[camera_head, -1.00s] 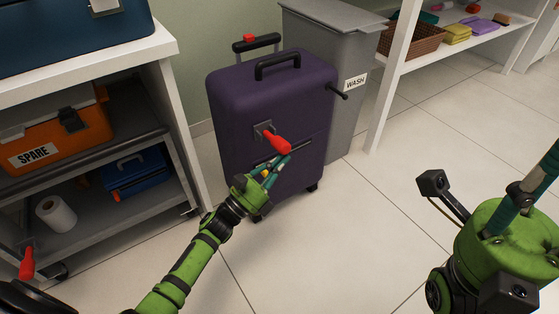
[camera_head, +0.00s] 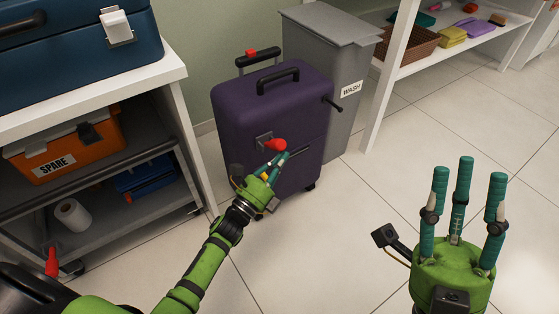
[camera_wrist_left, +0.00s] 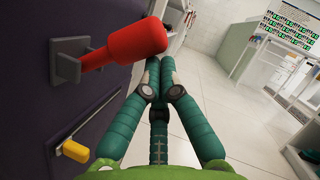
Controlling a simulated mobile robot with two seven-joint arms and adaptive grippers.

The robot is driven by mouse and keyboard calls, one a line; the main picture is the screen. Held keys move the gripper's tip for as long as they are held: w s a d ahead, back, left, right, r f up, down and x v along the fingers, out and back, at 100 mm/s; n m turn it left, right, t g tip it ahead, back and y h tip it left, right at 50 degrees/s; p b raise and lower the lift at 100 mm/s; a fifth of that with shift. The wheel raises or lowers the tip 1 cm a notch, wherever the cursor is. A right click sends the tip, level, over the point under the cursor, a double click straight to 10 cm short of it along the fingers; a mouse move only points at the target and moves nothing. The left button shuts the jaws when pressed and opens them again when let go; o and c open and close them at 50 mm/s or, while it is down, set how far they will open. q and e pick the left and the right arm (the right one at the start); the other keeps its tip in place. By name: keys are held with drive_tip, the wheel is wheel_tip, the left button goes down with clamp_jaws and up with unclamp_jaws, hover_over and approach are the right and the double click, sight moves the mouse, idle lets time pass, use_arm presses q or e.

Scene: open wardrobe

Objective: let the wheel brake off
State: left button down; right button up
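A purple suitcase (camera_head: 245,115) stands upright on the floor, with wheels at its bottom. A red-handled lever (camera_head: 276,145) sticks out from a metal bracket on its front and points right; in the left wrist view the lever (camera_wrist_left: 130,45) tilts slightly up. My left gripper (camera_head: 284,157) is just below the lever. Its fingertips (camera_wrist_left: 162,70) are drawn together beside the red grip, with nothing seen between them; contact cannot be told. Below, a yellow knob (camera_wrist_left: 75,151) sits on a slotted strip. My right gripper (camera_head: 465,172) is open and empty, fingers up, over the floor at right.
A grey bin (camera_head: 345,120) marked WASH stands behind the suitcase. At left, a shelf unit (camera_head: 187,150) holds an orange SPARE case (camera_head: 90,138) and a paper roll (camera_head: 72,214). Another red handle (camera_head: 51,262) is at lower left. The floor at right is clear.

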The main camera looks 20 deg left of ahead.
sight(278, 150)
use_arm(q)
drive_tip(key=r+n+p, duration=0.1)
drive_tip(key=r+n+y+p, duration=0.1)
drive_tip(key=p, duration=0.1)
drive_tip(key=a+n+p, duration=0.1)
drive_tip(key=shift+w+r+n+g, duration=0.3)
drive_tip(key=shift+w+r, duration=0.1)
use_arm(e)
drive_tip(key=w+f+m+g+h, duration=0.1)
drive_tip(key=w+f+g+h, duration=0.3)
drive_tip(key=f, duration=0.3)
drive_tip(key=w+d+f+m+g+h, duration=0.1)
drive_tip(key=w+f+g+h, duration=0.3)
drive_tip(key=f, duration=0.4)
drive_tip(key=shift+w+d+f+m+g+h, duration=0.15)
drive_tip(key=shift+w+f+m+g+h, duration=0.3)
drive_tip(key=shift+g, duration=0.75)
drive_tip(key=shift+w+r, duration=0.15)
drive_tip(key=shift+r, duration=0.05)
